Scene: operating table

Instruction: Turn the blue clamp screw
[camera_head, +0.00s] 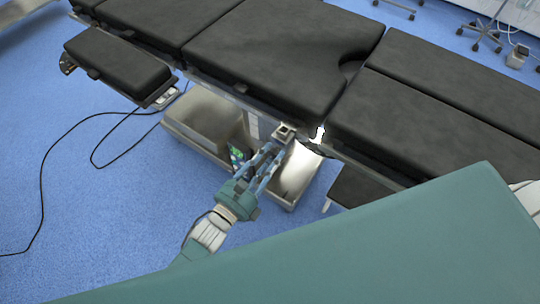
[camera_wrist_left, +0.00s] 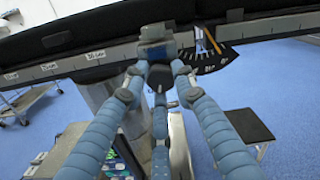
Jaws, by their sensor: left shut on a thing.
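The clamp (camera_wrist_left: 157,42) sits on the side rail of the operating table, in the upper middle of the left wrist view. It also shows in the head view (camera_head: 284,130) as a small block at the table's near edge. My left gripper (camera_wrist_left: 158,76) has its blue-grey fingers closed in just below the clamp, around its screw. In the head view the left gripper (camera_head: 274,148) reaches up to the clamp from below. My right gripper is not in view.
The black-padded operating table (camera_head: 280,50) spans the upper head view. A dark fan-shaped plate with a pointer (camera_wrist_left: 212,60) hangs right of the clamp. A dark step stool (camera_wrist_left: 250,125) stands at right. Cables lie on the blue floor at left.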

